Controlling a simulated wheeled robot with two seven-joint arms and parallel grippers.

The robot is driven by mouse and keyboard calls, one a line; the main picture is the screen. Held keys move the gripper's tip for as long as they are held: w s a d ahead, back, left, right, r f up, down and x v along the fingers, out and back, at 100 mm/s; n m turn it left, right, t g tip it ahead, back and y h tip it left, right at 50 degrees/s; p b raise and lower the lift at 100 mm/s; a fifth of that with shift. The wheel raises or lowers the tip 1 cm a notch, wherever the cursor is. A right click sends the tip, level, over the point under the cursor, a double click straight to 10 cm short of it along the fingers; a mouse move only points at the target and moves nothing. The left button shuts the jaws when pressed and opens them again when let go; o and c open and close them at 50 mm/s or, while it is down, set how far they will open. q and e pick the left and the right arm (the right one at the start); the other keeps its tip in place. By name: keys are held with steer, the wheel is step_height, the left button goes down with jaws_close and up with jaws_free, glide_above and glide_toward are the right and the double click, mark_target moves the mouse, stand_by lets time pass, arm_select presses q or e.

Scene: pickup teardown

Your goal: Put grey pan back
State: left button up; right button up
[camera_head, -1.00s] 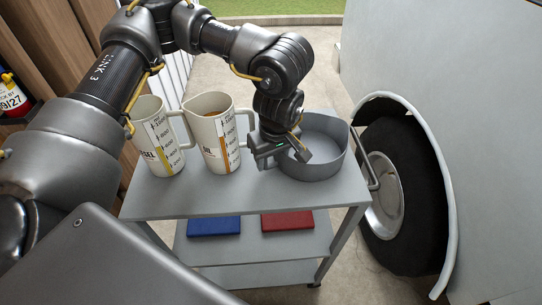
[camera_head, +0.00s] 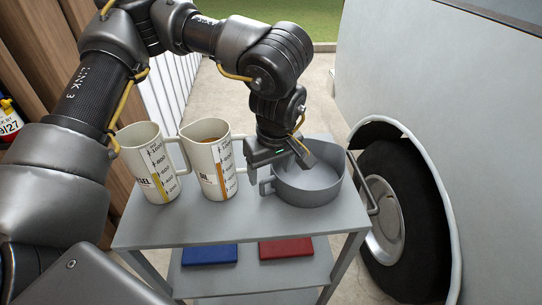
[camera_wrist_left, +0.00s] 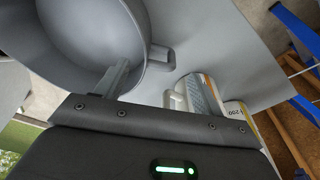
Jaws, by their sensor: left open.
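The grey pan (camera_head: 312,190) stands upright on the top shelf of a grey cart (camera_head: 230,222), near its right end. Its short handle (camera_head: 267,187) points left in the head view. My left gripper (camera_head: 281,160) is open above the pan's left rear rim, close to the handle. In the left wrist view the pan (camera_wrist_left: 85,38) fills the upper left and its handle (camera_wrist_left: 160,58) is free of the fingers. One finger (camera_wrist_left: 112,82) shows over the pan's rim; the other is not clear there. I cannot tell whether the gripper touches the rim. My right gripper is out of view.
Two measuring jugs, one marked diesel (camera_head: 149,182) and one marked oil (camera_head: 208,175), stand left of the pan. A blue item (camera_head: 210,254) and a red item (camera_head: 287,248) lie on the lower shelf. A vehicle wheel (camera_head: 400,215) is close on the right.

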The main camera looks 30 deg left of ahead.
arm_select(q)
steer(key=r, duration=0.5)
steer(key=shift+s+d+r, duration=0.3)
steer(key=shift+d, duration=0.1)
